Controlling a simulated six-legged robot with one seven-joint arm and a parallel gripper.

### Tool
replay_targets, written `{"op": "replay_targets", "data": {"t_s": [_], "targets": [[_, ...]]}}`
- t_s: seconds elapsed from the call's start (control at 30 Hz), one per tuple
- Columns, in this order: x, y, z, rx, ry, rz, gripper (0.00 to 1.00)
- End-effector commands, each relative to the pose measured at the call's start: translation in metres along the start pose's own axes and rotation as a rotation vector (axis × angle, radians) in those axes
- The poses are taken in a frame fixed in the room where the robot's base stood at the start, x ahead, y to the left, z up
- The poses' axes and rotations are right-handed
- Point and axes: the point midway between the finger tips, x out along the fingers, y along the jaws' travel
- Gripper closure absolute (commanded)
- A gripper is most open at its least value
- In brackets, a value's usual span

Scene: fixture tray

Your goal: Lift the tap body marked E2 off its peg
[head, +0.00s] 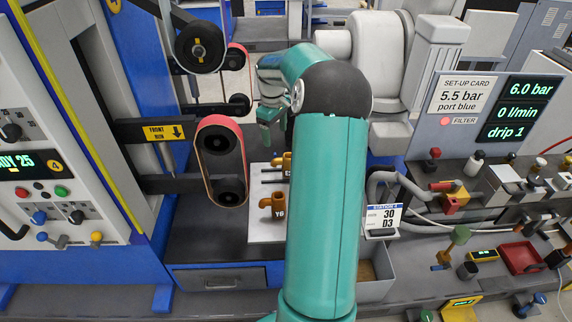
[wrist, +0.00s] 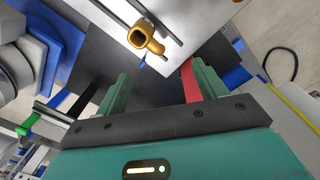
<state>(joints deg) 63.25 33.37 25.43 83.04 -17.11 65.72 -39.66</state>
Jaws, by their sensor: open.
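The white fixture tray (head: 262,230) stands on the dark bench, partly hidden behind my arm. At its back, a brass tap body (head: 284,160) sits above a label starting with E; my arm hides the rest of the label. A brown tap body (head: 278,204) marked Y6 is nearer the front. My gripper (head: 266,138) is above and behind the tray, apart from both. In the wrist view, my gripper (wrist: 160,85) is open and empty. One brass tap body (wrist: 146,36) lies beyond the fingertips on the tray, beside dark rods; no mark on it is readable.
A belt grinder with a red-edged belt (head: 221,160) stands close left of the tray. A grey bin (head: 375,285) and a station card (head: 384,218) are to the right. A set-up card (head: 461,95) and valve bench are farther right.

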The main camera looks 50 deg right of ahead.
Motion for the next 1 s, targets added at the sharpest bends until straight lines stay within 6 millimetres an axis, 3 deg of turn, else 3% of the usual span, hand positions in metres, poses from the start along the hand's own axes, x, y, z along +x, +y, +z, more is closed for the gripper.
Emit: {"op": "replay_targets", "data": {"t_s": [0.1, 0.23, 0.37, 0.7, 1.0], "targets": [[0.019, 0.028, 0.016, 0.013, 0.004, -0.027, 0.29], [0.029, 0.042, 0.024, 0.016, 0.007, -0.04, 0.29], [0.043, 0.043, 0.026, 0.016, 0.006, -0.045, 0.29], [0.104, 0.04, 0.025, 0.015, 0.005, -0.044, 0.29], [0.128, 0.037, 0.024, 0.015, 0.006, -0.043, 0.29]]}}
